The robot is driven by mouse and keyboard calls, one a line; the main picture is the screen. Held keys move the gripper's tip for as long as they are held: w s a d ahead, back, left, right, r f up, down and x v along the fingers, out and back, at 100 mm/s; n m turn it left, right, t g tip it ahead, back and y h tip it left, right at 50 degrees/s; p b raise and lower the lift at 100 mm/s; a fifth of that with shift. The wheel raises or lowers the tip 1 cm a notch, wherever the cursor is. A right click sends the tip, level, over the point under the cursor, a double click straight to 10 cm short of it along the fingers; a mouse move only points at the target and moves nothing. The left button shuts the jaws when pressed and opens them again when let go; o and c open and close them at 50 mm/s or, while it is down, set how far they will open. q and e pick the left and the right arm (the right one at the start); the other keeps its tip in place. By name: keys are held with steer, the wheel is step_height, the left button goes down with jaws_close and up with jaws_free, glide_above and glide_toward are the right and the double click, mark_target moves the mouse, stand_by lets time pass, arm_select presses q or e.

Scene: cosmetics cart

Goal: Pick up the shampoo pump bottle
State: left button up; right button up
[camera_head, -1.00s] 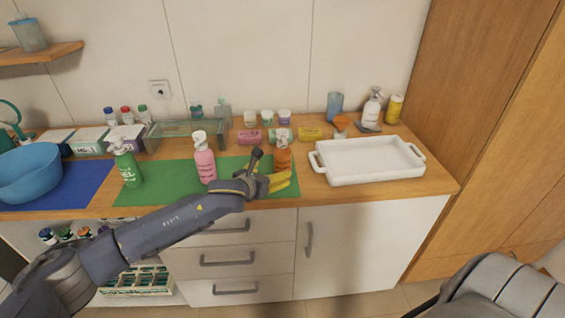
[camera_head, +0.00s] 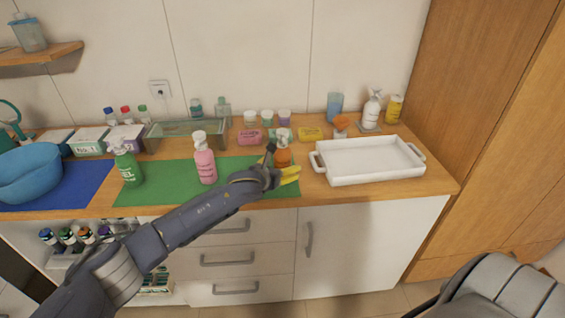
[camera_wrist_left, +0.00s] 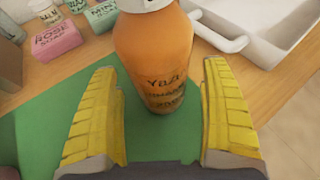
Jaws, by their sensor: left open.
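An orange bottle (camera_head: 283,157) stands upright at the right end of the green mat (camera_head: 232,191). In the left wrist view the bottle (camera_wrist_left: 153,55) shows dark lettering that reads like "Yuzu shampoo" and a pale neck cut off by the top edge. My left gripper (camera_head: 284,160) is open around it, with one yellow finger on each side. In the left wrist view a gap shows between the bottle and each finger of the gripper (camera_wrist_left: 160,80). In the head view the gripper partly hides the bottle's lower part. My right gripper is out of view.
A pink pump bottle (camera_head: 204,165) and a green bottle (camera_head: 129,169) stand on the mat to the left. A white tray (camera_head: 368,178) is close on the right. Soap boxes (camera_head: 248,136) and small jars are behind. A blue basin (camera_head: 30,177) is far left.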

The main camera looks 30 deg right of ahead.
arm_select(q)
steer(key=shift+x, duration=0.75)
steer(key=shift+r, duration=0.1)
steer(key=c, duration=1.5)
